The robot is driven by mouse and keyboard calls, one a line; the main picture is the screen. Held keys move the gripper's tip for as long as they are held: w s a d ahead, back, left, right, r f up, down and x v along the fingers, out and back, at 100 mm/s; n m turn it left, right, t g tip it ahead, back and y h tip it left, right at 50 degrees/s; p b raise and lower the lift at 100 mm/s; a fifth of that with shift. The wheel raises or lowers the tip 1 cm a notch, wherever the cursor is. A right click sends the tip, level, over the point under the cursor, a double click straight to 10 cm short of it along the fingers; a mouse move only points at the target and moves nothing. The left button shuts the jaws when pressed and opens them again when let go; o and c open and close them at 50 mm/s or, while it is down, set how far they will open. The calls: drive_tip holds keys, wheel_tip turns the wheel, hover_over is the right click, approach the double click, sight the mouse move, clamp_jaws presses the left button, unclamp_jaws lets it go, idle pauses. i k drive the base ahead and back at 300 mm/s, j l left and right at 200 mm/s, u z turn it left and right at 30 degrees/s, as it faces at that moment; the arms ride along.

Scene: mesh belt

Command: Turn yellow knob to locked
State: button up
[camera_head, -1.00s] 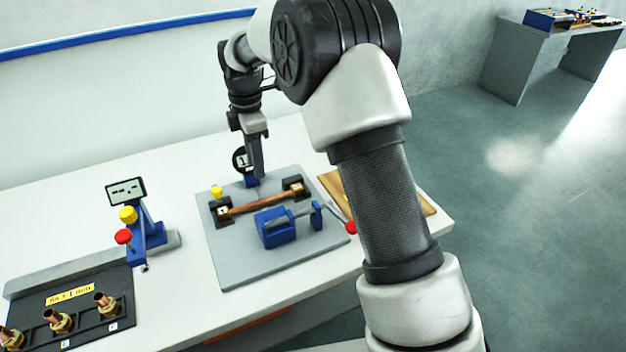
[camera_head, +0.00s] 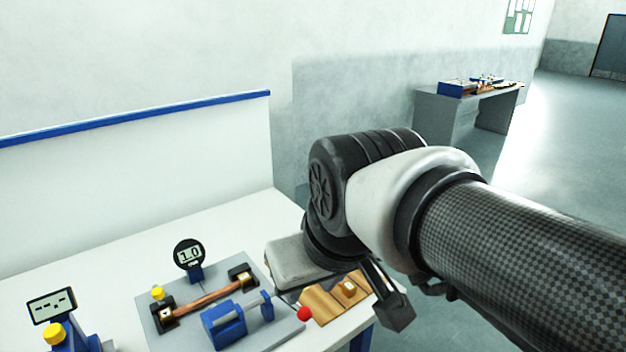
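Two yellow knobs show. One small yellow knob (camera_head: 157,293) sits at the left back of the grey fixture plate (camera_head: 160,335), beside a black block holding one end of a copper tube (camera_head: 208,298). The other yellow knob (camera_head: 57,333) is on the blue stand with a display (camera_head: 52,305) at the lower left, cut off by the frame edge. My gripper (camera_head: 392,305) is at the right, near the table's right edge, well away from both knobs. My arm hides much of it, and its jaw opening cannot be made out.
A blue clamp (camera_head: 224,324) with a red-ended lever (camera_head: 304,314) stands in front of the tube. A round gauge reading 1.0 (camera_head: 189,254) is behind it. A wooden block (camera_head: 325,303) lies near my gripper. The table's back is clear. A grey bench (camera_head: 447,115) stands far off.

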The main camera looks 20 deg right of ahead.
sight(158, 293)
drive_tip(key=u, duration=0.85)
drive_tip(key=i+l+u, duration=0.2)
drive_tip(key=l, duration=0.15)
